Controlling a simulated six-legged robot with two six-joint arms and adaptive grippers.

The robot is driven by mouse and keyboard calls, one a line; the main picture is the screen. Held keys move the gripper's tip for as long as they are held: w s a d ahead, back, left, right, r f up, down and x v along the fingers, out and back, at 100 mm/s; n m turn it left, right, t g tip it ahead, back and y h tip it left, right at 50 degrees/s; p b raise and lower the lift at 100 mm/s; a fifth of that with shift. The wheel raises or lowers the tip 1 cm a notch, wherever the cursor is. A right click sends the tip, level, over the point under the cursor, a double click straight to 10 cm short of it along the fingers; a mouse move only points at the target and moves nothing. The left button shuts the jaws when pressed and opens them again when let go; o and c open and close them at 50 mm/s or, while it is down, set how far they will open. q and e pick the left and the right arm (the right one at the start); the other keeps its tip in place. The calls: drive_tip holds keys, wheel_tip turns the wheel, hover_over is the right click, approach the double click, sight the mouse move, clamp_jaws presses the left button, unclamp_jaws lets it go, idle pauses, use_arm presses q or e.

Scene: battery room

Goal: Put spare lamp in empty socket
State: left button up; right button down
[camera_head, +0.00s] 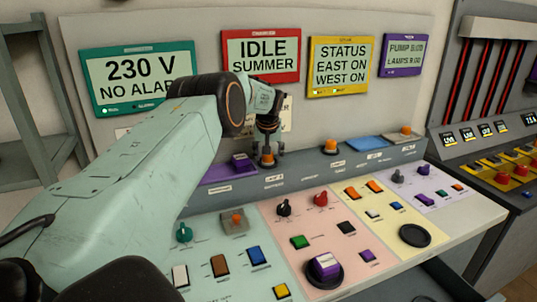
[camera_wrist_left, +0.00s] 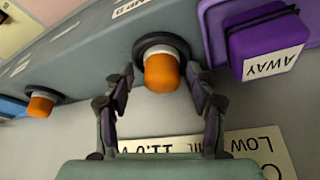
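An orange lamp with a white collar (camera_head: 267,158) stands in a dark round socket on the grey ledge of the console. My left gripper (camera_head: 268,145) points down over it. In the left wrist view the lamp (camera_wrist_left: 162,72) is between the two fingers of the gripper (camera_wrist_left: 160,85), with gaps on both sides; the gripper is open. A second orange lamp (camera_head: 330,146) stands farther right on the ledge and shows in the left wrist view (camera_wrist_left: 40,106). A third orange lamp (camera_head: 406,130) is near the ledge's right end. I cannot make out an empty socket. My right gripper is not in view.
A purple block labelled AWAY (camera_wrist_left: 265,45) stands close beside the gripped-at lamp. The sloping panel (camera_head: 300,220) below has several knobs and buttons. Display screens (camera_head: 261,55) hang behind the ledge. A blue plate (camera_head: 366,143) lies on the ledge at right.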

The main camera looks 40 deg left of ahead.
use_arm(q)
drive_tip(key=shift+s, duration=0.1)
drive_tip(key=shift+r, duration=0.15)
drive_tip(key=shift+d+r, duration=0.1)
drive_tip(key=shift+r, duration=0.45)
drive_tip(key=v, duration=1.1)
drive_tip(key=shift+s, duration=0.15)
idle(0.8)
